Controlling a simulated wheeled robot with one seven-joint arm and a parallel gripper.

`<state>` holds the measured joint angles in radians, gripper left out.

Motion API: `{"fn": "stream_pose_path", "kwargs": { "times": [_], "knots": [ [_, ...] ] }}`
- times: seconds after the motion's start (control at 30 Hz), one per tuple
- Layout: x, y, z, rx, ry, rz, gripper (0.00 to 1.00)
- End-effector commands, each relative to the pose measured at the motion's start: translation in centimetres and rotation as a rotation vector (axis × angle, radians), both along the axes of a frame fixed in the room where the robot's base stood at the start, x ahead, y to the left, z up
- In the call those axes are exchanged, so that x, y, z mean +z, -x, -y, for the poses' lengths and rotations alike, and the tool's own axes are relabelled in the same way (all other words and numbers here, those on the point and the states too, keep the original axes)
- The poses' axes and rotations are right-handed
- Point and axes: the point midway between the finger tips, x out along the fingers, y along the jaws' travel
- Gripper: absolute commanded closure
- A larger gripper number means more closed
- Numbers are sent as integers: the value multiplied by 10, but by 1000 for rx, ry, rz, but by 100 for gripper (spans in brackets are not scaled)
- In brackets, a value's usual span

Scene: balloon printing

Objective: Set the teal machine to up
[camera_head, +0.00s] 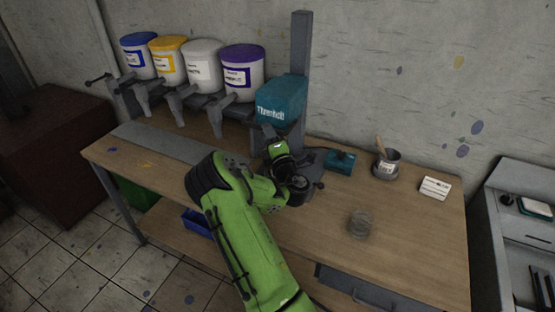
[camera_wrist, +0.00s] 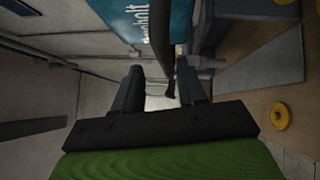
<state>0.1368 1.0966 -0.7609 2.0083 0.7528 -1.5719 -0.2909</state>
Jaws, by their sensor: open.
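The teal machine (camera_head: 282,98) is mounted on a grey upright post at the back of the workbench. In the wrist view its lettered teal body (camera_wrist: 150,18) is at the top. My gripper (camera_head: 268,133) is just below and in front of the machine in the head view. In the wrist view my gripper (camera_wrist: 160,82) is open, with its two dark fingers apart. A dark bar (camera_wrist: 168,65), perhaps the machine's lever, reaches down between the fingers, nearer the right one. I cannot tell whether it touches. The head view hides this spot behind my wrist.
Several paint buckets (camera_head: 202,66) with dispensers stand left of the machine. A small teal box (camera_head: 340,162), a pot (camera_head: 386,163) with a stick, a white card (camera_head: 434,188) and a clear jar (camera_head: 361,224) are on the right. The bench front right is mostly clear.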

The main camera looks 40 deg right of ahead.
Motion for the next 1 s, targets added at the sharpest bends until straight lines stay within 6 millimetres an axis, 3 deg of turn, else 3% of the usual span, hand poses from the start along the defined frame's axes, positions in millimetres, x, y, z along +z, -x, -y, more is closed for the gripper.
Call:
{"fn": "stream_pose_path", "kwargs": {
  "times": [0.03, 0.2, 0.4, 0.57, 1.0],
  "knots": [
    [-13, 13, -6, -2, -5, 5, 59],
    [-19, 56, -26, -1, -1, 3, 59],
    [-20, 93, -43, 0, 2, 1, 59],
    [-19, 102, -48, 2, 3, 1, 59],
    [-18, 102, -48, 3, 3, 1, 59]
  ]
}}
